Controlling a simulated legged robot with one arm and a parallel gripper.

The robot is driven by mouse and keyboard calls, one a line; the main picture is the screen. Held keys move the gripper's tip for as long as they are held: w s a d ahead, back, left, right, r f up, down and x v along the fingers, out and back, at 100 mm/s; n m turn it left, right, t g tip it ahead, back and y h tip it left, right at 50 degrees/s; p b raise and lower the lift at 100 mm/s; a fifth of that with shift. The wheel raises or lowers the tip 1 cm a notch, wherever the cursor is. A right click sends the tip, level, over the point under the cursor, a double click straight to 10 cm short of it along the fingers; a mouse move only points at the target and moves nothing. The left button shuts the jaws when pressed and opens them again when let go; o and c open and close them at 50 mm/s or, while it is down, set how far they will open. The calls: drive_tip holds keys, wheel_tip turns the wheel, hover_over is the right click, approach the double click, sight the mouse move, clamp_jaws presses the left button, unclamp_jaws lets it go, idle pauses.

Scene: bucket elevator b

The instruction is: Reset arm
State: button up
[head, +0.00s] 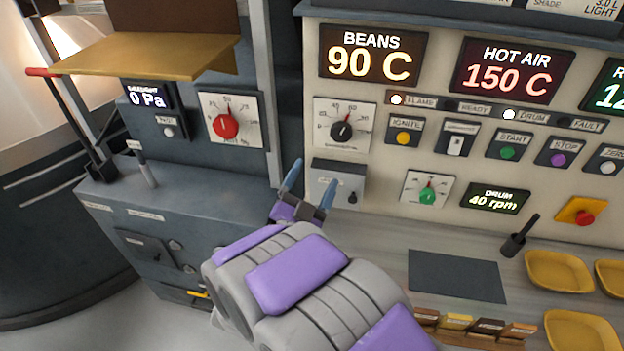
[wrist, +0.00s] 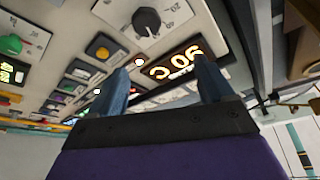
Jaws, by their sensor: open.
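My gripper (head: 308,188) is open, with its two blue-grey fingers apart and nothing between them. In the head view it is in front of the control panel (head: 386,171), over a small grey box (head: 336,184) below the black knob dial (head: 343,128). My grey and purple arm reaches up to it from the bottom of the picture. In the wrist view the gripper (wrist: 166,85) points at the panel, which appears turned over. The beans display (head: 372,55) reads 90 C and shows beyond the fingers in the wrist view (wrist: 172,62).
A dark cabinet (head: 200,215) with a red knob dial (head: 226,122) and a yellow tray (head: 150,55) stands at the left. A red-tipped lever (head: 70,120) rises from it. The counter at right holds a dark mat (head: 456,276), a black handle (head: 518,238) and yellow dishes (head: 558,271).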

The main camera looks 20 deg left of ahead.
drive_tip(key=shift+w, duration=0.1)
idle(0.3)
drive_tip(key=w+d+f+n+g+y, duration=0.2)
drive_tip(key=w+d+f+g+y, duration=0.25)
drive_tip(key=g, duration=0.45)
drive_tip(key=s+d+n+g+h, duration=0.4)
drive_tip(key=s+d+g, duration=1)
drive_tip(key=s+d, duration=1.8)
drive_tip(key=shift+f+g+h, duration=0.3)
drive_tip(key=shift+f+h, duration=0.1)
drive_tip(key=shift+h, duration=0.25)
drive_tip(key=shift+s, duration=0.1)
